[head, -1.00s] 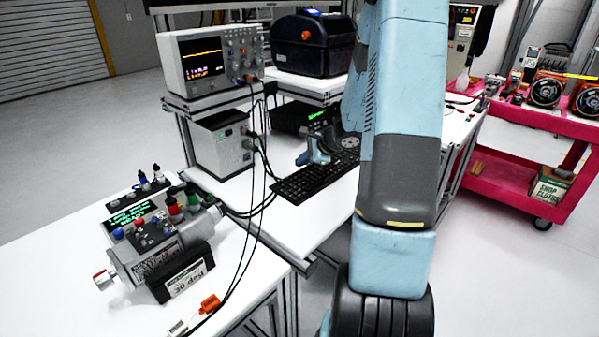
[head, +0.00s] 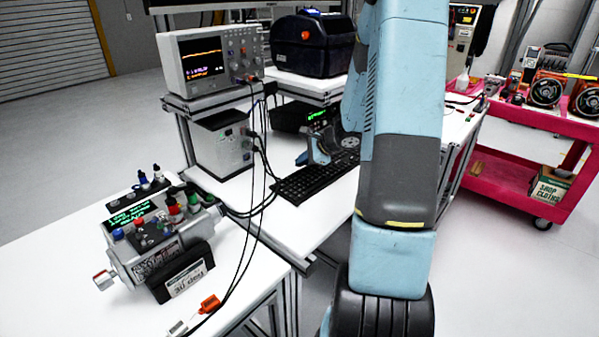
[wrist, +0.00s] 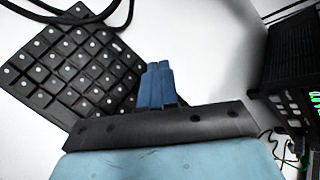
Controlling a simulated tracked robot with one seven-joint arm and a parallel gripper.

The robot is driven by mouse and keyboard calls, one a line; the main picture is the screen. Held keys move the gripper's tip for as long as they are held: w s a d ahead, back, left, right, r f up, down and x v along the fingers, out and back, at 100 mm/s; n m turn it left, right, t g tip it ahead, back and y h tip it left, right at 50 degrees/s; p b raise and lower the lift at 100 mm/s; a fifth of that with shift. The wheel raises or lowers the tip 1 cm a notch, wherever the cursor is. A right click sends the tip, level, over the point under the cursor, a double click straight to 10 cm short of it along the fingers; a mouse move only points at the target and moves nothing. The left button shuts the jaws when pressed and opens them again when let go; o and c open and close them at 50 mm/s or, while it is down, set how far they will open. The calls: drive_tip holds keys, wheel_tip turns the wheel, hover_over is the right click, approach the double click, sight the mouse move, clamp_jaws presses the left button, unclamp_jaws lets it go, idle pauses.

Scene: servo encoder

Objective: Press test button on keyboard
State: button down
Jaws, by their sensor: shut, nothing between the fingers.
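The black keyboard (head: 310,181) lies on the white bench in the middle of the head view. In the wrist view the keyboard (wrist: 70,65) fills the left side, with light dots on its keys. I cannot make out which key is the test button. My gripper (wrist: 157,68) is shut and empty, its blue fingers together beside the keyboard's right edge in the picture. I cannot tell whether the fingertips touch anything.
A black box with green digits (wrist: 300,100) stands right in the wrist view. An oscilloscope (head: 210,60) sits on a shelf, and a servo unit (head: 160,240) stands on the near bench. Black cables (head: 262,165) hang left of the keyboard. A pink cart (head: 520,170) is at right.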

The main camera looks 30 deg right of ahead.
drive_tip(key=shift+f, duration=0.1)
drive_tip(key=shift+f, duration=0.3)
drive_tip(key=shift+f, duration=0.35)
idle(0.8)
idle(0.4)
drive_tip(key=shift+r, duration=0.8)
drive_tip(key=shift+r, duration=0.15)
drive_tip(key=shift+r, duration=2.35)
